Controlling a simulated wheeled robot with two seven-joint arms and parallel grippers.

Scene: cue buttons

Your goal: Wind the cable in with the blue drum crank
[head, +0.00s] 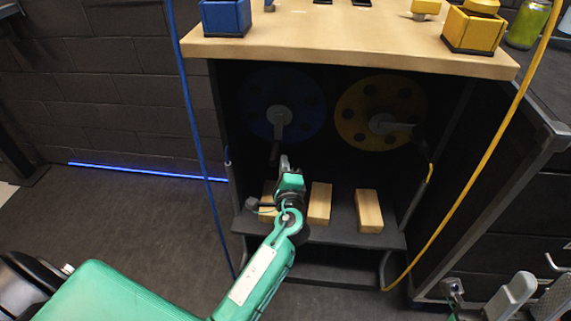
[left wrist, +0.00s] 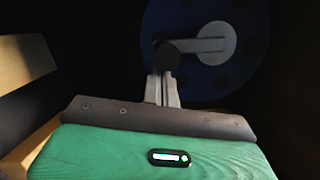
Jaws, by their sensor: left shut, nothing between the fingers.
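The blue drum (head: 300,95) is upright inside the dark cabinet, left of the yellow drum. Its grey crank arm (head: 279,121) runs down from the hub to a dark handle (head: 274,152). In the left wrist view, the blue drum (left wrist: 232,75) is at the upper right, its crank arm (left wrist: 205,45) pointing left to the round handle end (left wrist: 165,54). My left gripper (head: 284,163) is shut and empty, close to the handle; its fingertips (left wrist: 162,85) overlap the handle's lower edge in that view, and contact cannot be told. The blue cable (head: 190,100) hangs left of the cabinet.
The yellow drum (head: 362,105) has its own crank. Wooden blocks (head: 320,203) stand on the lower shelf beside my left wrist. The wooden top (head: 340,40) overhangs the opening. A yellow cable (head: 480,175) hangs at right. Grey parts at the bottom right look like my right gripper (head: 530,300).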

